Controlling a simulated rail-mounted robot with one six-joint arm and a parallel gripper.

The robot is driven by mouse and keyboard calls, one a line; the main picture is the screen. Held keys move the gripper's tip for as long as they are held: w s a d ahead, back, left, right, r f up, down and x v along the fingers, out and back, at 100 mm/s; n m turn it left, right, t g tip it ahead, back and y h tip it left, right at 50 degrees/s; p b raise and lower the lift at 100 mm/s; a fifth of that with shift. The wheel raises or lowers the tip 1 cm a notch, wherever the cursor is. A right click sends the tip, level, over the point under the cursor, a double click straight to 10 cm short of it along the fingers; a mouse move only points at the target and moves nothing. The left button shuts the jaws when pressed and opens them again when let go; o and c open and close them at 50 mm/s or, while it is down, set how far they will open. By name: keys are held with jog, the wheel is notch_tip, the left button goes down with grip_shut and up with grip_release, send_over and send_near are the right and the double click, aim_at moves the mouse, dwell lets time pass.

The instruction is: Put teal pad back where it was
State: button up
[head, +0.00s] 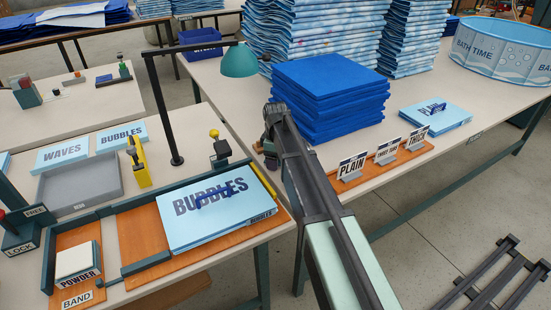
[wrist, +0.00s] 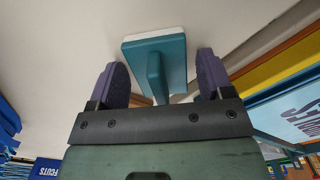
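The teal pad (wrist: 155,62) shows in the wrist view as a flat teal plate with a white layer along its far edge and an upright teal handle (wrist: 157,76). My gripper (wrist: 162,82) has its two purple fingers apart, one on each side of the handle, with a gap on both sides. The pad appears over the cream tabletop; I cannot tell whether it touches it. In the head view my gripper (head: 266,155) is beside the blue stack, mostly behind my arm, and I cannot make out the pad there.
A tall stack of blue sheets (head: 330,85) stands right of my gripper. The light blue BUBBLES sheet (head: 222,222) lies on an orange board at front left. A teal lamp (head: 240,62) on a black post (head: 162,110) rises nearby. PLAIN and other signs (head: 352,167) stand right.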

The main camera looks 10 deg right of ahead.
notch_tip(320, 180, up, 12)
jog(key=p, duration=1.2)
jog(key=shift+r, duration=0.2)
jog(key=shift+s, duration=0.1)
